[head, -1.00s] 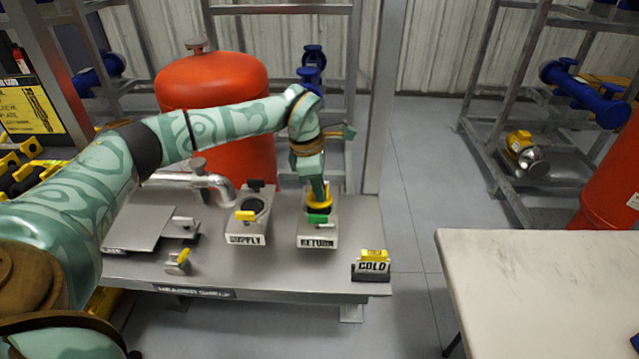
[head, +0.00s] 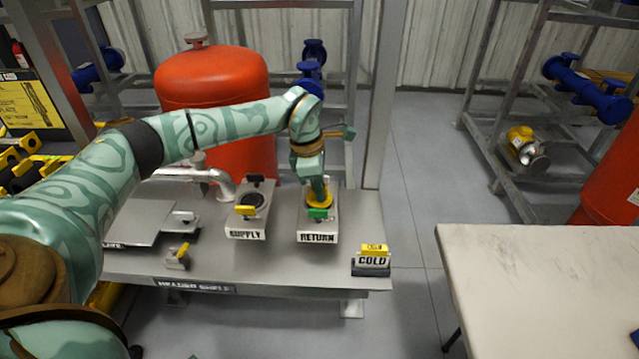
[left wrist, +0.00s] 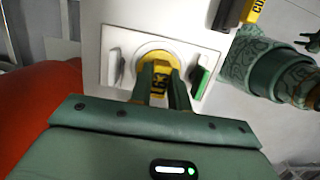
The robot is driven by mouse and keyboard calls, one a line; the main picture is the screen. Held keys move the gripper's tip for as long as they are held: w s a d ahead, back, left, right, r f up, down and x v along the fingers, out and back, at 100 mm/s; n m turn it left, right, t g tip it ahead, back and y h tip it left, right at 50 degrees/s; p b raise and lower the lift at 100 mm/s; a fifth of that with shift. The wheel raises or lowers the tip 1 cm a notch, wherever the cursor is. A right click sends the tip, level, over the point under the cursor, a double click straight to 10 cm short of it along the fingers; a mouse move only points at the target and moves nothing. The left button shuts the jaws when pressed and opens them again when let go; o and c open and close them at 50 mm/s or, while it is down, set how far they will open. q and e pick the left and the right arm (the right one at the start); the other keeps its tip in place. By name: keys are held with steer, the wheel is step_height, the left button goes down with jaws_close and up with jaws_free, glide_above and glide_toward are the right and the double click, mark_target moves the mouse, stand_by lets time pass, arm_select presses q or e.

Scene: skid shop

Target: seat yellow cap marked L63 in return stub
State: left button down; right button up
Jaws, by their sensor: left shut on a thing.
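The yellow cap (head: 319,197) is at the return stub, on the block labelled RETURN (head: 317,237). My left gripper (head: 318,186) points down and is shut on the cap. In the left wrist view the cap (left wrist: 158,60) shows black marking between the fingers (left wrist: 163,84), partly hidden; it reads like L63. The cap lies over the round stub opening, with a pale ring around it. I cannot tell how deep it sits. A green-handled lever (head: 317,214) is beside it.
The SUPPLY block (head: 246,234) with an open dark stub and yellow handle stands left of RETURN. A red tank (head: 212,85) stands behind.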

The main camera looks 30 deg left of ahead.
arm_select(q)
steer(key=shift+f, duration=0.4)
stand_by(0.6)
steer(key=c, duration=1.3)
jaws_free()
steer(key=shift+c, duration=0.5)
step_height(320, 180, up, 8)
steer(key=p, duration=0.7)
steer(key=shift+r, duration=0.1)
steer(key=shift+d, duration=0.1)
